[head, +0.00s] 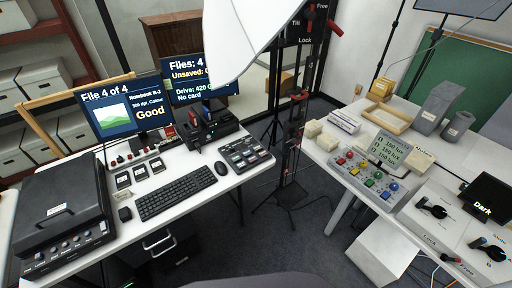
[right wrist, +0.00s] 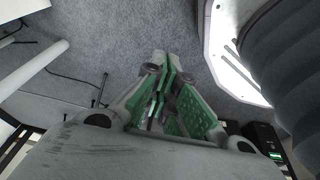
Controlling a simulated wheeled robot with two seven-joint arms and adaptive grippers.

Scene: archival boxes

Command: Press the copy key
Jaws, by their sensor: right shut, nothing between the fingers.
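A dark keypad (head: 244,153) with several grey and coloured keys lies at the right end of the left desk, beside the mouse (head: 221,168). Its key labels are too small to read, so I cannot tell which one is the copy key. The left monitor (head: 123,108) reads "File 4 of 4" and "Good". The right monitor (head: 199,78) reads "Files: 4", "Unsaved" and "No card", partly hidden by a white lamp shade. My right gripper (right wrist: 161,62) shows in the right wrist view, shut and empty above the grey floor, touching nothing. Neither gripper shows in the head view.
A keyboard (head: 178,193), a black scanner (head: 62,212) and a card reader dock (head: 208,130) share the left desk. A stand with red clamps (head: 294,125) rises between the desks. The right table holds a control box with coloured knobs (head: 367,177). Carpet lies between.

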